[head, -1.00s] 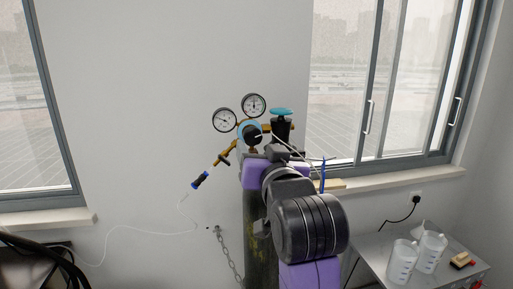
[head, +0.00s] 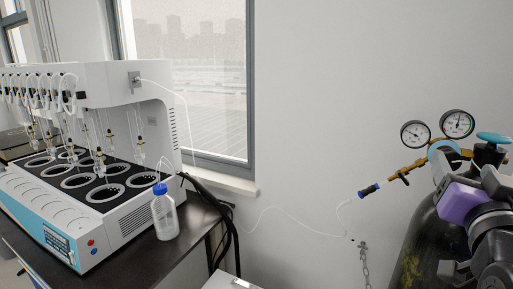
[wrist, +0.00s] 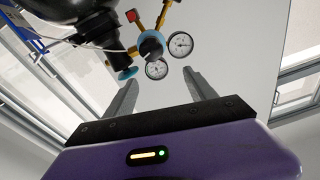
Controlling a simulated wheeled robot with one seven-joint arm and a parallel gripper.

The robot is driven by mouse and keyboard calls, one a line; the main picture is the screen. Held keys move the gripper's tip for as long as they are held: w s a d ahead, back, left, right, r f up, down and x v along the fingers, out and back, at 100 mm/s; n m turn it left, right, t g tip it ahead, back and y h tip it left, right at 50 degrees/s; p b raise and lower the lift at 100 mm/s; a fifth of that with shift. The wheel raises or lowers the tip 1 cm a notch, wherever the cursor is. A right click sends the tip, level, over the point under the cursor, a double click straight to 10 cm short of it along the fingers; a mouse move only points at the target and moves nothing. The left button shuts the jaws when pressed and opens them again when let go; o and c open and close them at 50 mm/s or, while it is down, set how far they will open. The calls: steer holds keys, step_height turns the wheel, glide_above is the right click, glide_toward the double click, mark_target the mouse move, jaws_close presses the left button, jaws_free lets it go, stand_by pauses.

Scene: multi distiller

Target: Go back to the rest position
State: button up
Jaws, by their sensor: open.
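My gripper (wrist: 160,95) is open and empty in the wrist view. Its two fingers stand well apart, with only the wall seen between them. A gas regulator with two round gauges (wrist: 168,55) shows just beyond the fingers, upside down in that view. In the head view my arm is at the right edge, in front of the dark gas cylinder (head: 412,262). The regulator gauges (head: 436,130) and the blue knob (head: 493,138) show above the arm. My gripper's fingers cannot be made out in the head view.
A white multi-station distiller (head: 125,120) stands on a dark bench (head: 190,238) at left. A blue-capped bottle (head: 164,212) stands at its front corner. A thin white hose (head: 290,210) runs along the wall. A chain (head: 365,268) hangs beside the cylinder. A window (head: 195,75) is behind.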

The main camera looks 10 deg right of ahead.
steer(key=a+n+t+y, duration=0.2)
steer(key=a+n+t, duration=0.2)
steer(key=a, duration=0.2)
steer(key=s+a+f+n+t+y, duration=0.1)
steer(key=s+a+f+n+y, duration=0.2)
steer(key=f, duration=0.4)
steer(key=s+a+f+n+y, duration=0.2)
steer(key=s+a+f+y, duration=0.15)
steer(key=f, duration=0.25)
steer(key=s+a+f+g+y, duration=0.1)
steer(key=s+a+f+g, duration=0.2)
steer(key=s+f, duration=0.7)
steer(key=s+a+f+g+y, duration=0.1)
steer(key=s+a+f+g, duration=0.2)
steer(key=s+f, duration=0.8)
steer(key=s, duration=0.4)
steer(key=shift+s+a+m, duration=0.3)
steer(key=shift+f, duration=0.1)
